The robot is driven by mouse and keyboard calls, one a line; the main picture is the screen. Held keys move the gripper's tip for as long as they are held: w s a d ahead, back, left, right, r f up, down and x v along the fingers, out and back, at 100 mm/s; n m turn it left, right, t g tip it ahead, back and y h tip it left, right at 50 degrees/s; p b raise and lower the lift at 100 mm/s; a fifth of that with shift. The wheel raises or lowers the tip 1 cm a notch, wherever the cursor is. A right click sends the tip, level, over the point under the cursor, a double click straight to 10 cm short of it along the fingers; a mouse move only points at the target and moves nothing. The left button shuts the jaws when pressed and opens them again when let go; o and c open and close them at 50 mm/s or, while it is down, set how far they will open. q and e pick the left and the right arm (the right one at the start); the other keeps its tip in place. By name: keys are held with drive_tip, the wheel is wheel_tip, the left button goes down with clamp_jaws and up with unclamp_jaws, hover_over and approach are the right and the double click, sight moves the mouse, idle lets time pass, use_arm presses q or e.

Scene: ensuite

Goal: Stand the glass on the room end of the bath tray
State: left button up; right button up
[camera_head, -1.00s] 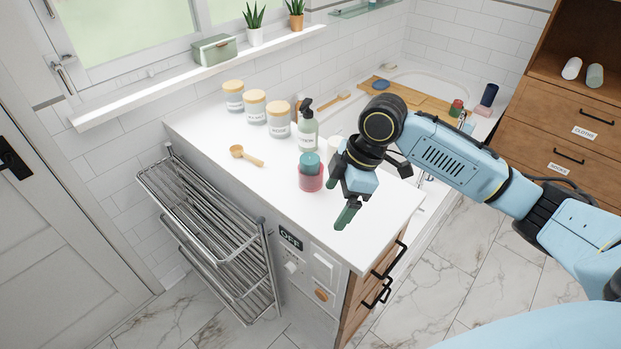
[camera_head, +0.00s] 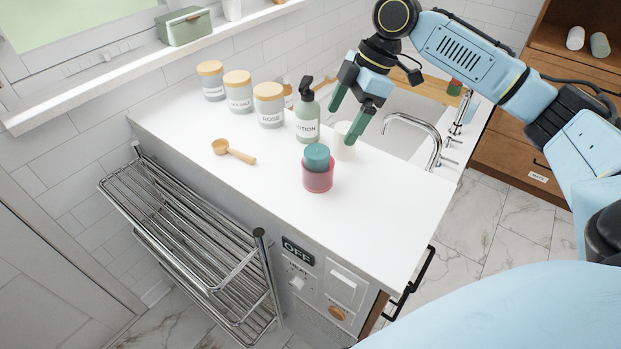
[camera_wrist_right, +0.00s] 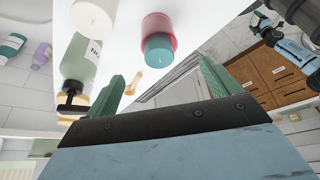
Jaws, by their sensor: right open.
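A pink-red, see-through glass (camera_head: 318,181) stands upright on the white counter. A teal candle-like piece (camera_head: 316,156) sits in its top; I cannot tell how deep. In the right wrist view, the glass (camera_wrist_right: 157,24) and the teal piece (camera_wrist_right: 160,48) show beyond the fingers. My right gripper (camera_head: 345,122) is open and empty. It hangs above the counter, apart from the glass and up and right of it in the head view. The wooden bath tray (camera_head: 437,86) lies across the bath at the back, partly hidden by my arm.
A lotion bottle (camera_head: 308,124) and a cream cup (camera_head: 344,151) stand close behind the glass. Several lidded jars (camera_head: 238,96) and a wooden scoop (camera_head: 234,151) are farther left. A red and green item (camera_head: 455,88) is at the tray. The counter's front right is clear.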

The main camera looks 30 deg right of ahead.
sight(326, 151)
drive_tip(key=x, duration=0.7)
drive_tip(key=shift+a+f+b, duration=0.1)
drive_tip(key=shift+f+b, duration=0.3)
drive_tip(key=shift+a+f, duration=0.1)
drive_tip(key=shift+f, duration=0.2)
drive_tip(key=x, duration=0.5)
drive_tip(key=shift+w+b, duration=0.1)
drive_tip(key=shift+b, duration=0.3)
drive_tip(key=c, duration=1.1)
drive_tip(key=shift+r, duration=0.15)
drive_tip(key=shift+c, duration=0.6)
